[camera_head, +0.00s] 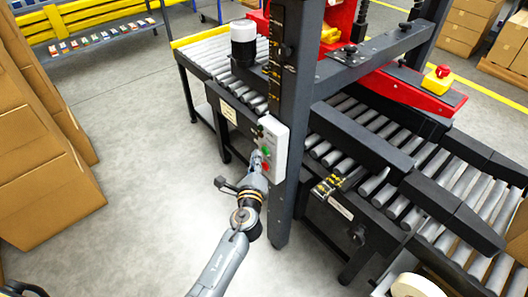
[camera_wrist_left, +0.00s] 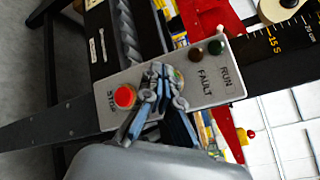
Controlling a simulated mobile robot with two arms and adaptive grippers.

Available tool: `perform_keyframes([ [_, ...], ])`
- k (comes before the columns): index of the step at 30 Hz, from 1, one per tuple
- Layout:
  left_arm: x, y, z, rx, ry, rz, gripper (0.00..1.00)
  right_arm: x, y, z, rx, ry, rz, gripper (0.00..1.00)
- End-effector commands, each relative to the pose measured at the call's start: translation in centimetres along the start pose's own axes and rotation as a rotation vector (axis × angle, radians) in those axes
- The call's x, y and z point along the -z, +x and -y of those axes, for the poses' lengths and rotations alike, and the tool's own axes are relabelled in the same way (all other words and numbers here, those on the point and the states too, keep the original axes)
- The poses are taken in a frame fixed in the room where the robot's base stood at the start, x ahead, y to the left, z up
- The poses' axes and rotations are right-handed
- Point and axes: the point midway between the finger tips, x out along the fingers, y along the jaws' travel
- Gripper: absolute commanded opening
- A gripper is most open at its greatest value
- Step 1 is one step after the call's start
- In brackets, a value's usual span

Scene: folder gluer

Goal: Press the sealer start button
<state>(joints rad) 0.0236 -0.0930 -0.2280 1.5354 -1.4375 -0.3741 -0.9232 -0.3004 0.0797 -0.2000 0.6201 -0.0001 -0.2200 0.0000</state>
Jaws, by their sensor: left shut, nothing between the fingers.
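The sealer's grey control box (camera_head: 279,150) is fixed to the dark upright post. In the head view a green button (camera_head: 266,152) shows on its face, with a red button below it. The wrist view shows the panel (camera_wrist_left: 140,75) with a red button marked STOP (camera_wrist_left: 124,96) and two lamps marked FAULT (camera_wrist_left: 195,54) and RUN (camera_wrist_left: 215,47). My left gripper (camera_head: 257,160) is shut and empty, right at the panel. Its fingertips (camera_wrist_left: 162,78) cover the spot between STOP and the lamps. I cannot tell whether they touch a button. My right gripper is out of view.
The dark post (camera_head: 289,110) stands just beside the box. Roller conveyors (camera_head: 375,165) run behind and to the right. A red and yellow emergency stop (camera_head: 439,77) sits on the machine. Cardboard boxes (camera_head: 40,150) are stacked at the left. The floor (camera_head: 150,110) between is clear.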

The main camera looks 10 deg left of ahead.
Motion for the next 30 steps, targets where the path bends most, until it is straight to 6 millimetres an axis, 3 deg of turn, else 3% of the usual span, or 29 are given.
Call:
perform_keyframes([
  [30, 0.65, 0.82, 0.63, 0.001, -0.001, -0.001, 0.00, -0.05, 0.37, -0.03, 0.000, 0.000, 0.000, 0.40],
])
